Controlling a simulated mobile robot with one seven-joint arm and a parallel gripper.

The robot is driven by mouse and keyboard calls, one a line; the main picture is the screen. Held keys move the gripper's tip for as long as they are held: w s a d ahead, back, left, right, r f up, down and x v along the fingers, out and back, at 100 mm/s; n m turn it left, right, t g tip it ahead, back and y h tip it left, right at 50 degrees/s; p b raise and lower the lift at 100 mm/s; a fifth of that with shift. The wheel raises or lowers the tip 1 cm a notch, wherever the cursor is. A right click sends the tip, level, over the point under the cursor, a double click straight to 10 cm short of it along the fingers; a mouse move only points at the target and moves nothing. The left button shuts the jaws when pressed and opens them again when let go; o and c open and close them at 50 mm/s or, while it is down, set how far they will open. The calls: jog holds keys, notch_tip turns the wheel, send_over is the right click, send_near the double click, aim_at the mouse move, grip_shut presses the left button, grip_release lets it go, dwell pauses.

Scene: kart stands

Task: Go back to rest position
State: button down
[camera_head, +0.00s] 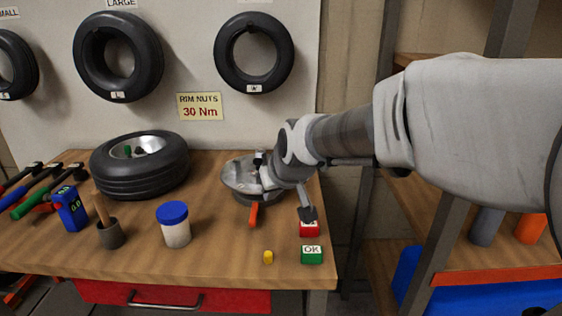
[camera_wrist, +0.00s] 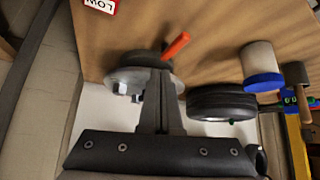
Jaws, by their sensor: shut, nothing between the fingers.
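My gripper (camera_wrist: 160,75) is shut and empty in the wrist view, its fingers together in front of the round grey metal dish (camera_wrist: 116,74). I cannot tell whether they touch it. In the head view my arm reaches in from the right and its end is over the dish (camera_head: 231,182), hiding its right part. Shiny small pieces, perhaps nuts (camera_wrist: 120,88), show at the dish in the wrist view. An orange handle (camera_head: 254,214) sticks out from the dish toward the front.
A tyre with rim (camera_head: 140,184), blue-lidded jar (camera_head: 176,232), dark cup (camera_head: 110,234) and blue meter (camera_head: 70,208) stand on the workbench (camera_head: 215,268). Red block (camera_head: 309,229), green OK block (camera_head: 312,255) and yellow piece (camera_head: 268,257) lie front right. A shelf rack (camera_head: 450,225) stands right.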

jog(key=s+d+m+g+h, duration=0.1)
jog(key=s+d+m+h, duration=0.1)
jog(key=s+d, duration=0.85)
jog(key=s+d+m+h, duration=0.1)
jog(key=s+d+m, duration=0.2)
jog(key=s+d, duration=0.7)
jog(key=s+a+r+p, duration=0.1)
jog(key=r+p, duration=0.6)
jog(key=r, duration=0.1)
jog(key=s+a+r+p, duration=0.2)
jog(key=r+p, duration=0.6)
jog(key=shift+s+g, duration=0.25)
jog(key=shift+g, duration=0.05)
jog(key=shift+f, duration=0.1)
